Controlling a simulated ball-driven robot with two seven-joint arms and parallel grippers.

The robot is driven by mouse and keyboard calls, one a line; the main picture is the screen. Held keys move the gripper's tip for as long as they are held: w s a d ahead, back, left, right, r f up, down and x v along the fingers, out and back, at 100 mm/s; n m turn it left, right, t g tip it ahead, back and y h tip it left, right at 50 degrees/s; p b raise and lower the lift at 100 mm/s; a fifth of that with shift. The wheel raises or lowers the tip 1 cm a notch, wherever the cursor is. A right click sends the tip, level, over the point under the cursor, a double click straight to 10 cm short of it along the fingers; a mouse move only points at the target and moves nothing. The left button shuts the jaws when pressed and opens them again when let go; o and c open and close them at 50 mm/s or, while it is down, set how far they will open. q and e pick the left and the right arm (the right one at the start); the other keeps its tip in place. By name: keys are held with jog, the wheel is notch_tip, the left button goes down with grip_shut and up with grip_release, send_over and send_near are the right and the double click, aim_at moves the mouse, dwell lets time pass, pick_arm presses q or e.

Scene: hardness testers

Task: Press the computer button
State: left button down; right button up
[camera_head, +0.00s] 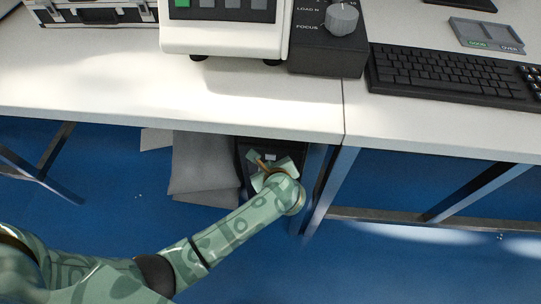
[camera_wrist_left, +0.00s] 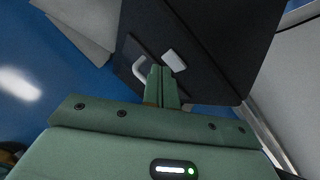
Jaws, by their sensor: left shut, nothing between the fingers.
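The black computer case (camera_head: 243,146) stands under the white table, partly hidden by the tabletop and my arm. Its dark front fills the upper middle of the left wrist view (camera_wrist_left: 222,40). A small pale rectangular button (camera_wrist_left: 173,60) sits on that front, and it also shows as a light patch in the head view (camera_head: 270,157). A pale curved handle (camera_wrist_left: 139,68) is beside it. My left gripper (camera_head: 257,160) is shut and empty at the case front. In the left wrist view its fingertips (camera_wrist_left: 162,69) are just left of the button; I cannot tell whether they touch anything.
The white tabletop (camera_head: 90,75) overhangs the case. A table leg (camera_head: 330,190) stands right of my forearm. Grey panels (camera_head: 205,165) lean left of the case. A tester (camera_head: 225,35) and a keyboard (camera_head: 440,75) are on top. Blue floor (camera_head: 400,270) is open in front.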

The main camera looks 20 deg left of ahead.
pick_arm(q)
jog(key=shift+w+a, duration=0.1)
jog(key=shift+w, duration=0.25)
dwell(0.3)
jog(key=shift+s, duration=0.15)
jog(key=shift+s+d, duration=0.2)
jog(key=shift+s, duration=0.5)
jog(key=shift+s, duration=0.1)
jog(key=shift+s+d+p, duration=0.2)
jog(key=shift+s+d, duration=0.1)
jog(key=shift+s, duration=0.6)
jog(key=shift+s+d+p, duration=0.2)
jog(key=shift+s+d, duration=0.05)
jog(key=shift+s, duration=0.7)
jog(key=shift+s+d+p, duration=0.2)
jog(key=shift+s+d, duration=0.1)
jog(key=shift+s, duration=0.6)
